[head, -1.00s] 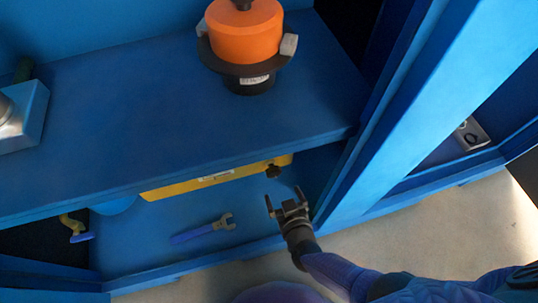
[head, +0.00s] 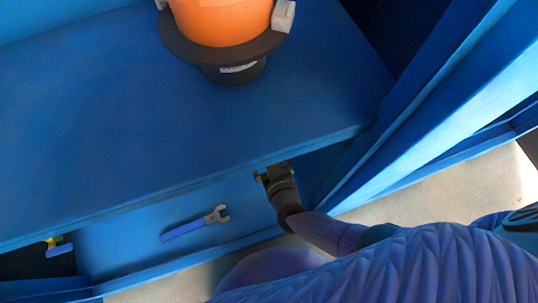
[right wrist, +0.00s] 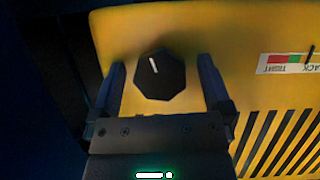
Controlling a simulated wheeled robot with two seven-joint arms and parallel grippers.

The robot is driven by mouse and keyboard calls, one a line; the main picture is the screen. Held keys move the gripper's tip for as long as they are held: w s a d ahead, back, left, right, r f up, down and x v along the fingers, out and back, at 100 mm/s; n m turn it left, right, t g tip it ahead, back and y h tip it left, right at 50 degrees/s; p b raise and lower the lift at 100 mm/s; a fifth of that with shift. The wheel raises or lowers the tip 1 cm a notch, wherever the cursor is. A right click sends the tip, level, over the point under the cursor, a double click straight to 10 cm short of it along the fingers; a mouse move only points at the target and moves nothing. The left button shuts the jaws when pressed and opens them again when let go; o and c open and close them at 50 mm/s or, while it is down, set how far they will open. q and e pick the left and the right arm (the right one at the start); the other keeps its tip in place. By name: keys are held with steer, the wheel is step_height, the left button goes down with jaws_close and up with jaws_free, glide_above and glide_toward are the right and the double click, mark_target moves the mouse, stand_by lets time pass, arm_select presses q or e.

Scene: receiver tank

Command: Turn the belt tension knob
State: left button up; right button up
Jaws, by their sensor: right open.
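The belt tension knob (right wrist: 160,76) is black and faceted, with a white pointer line that points up and slightly left in the right wrist view. It sits on a yellow panel (right wrist: 190,30). My right gripper (head: 270,175) reaches under the blue shelf's front edge in the head view. Its jaws (right wrist: 162,66) are open, with one finger on each side of the knob and a gap visible on both sides. I cannot tell whether the fingertips touch the panel. In the head view the knob and panel are hidden by the shelf and gripper. My left gripper is not in view.
A label (right wrist: 285,62) with upside-down lettering and slots (right wrist: 285,135) are right of the knob. The blue shelf (head: 120,120) lies overhead and carries an orange device (head: 222,20). A blue post (head: 420,125) stands to the right.

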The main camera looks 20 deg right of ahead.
steer(key=c, duration=1.3)
steer(key=shift+o, duration=0.2)
steer(key=shift+m+y, duration=0.8)
steer(key=shift+m, duration=0.4)
steer(key=shift+m+y, duration=0.8)
steer(key=shift+m, duration=0.2)
steer(key=shift+d, duration=0.1)
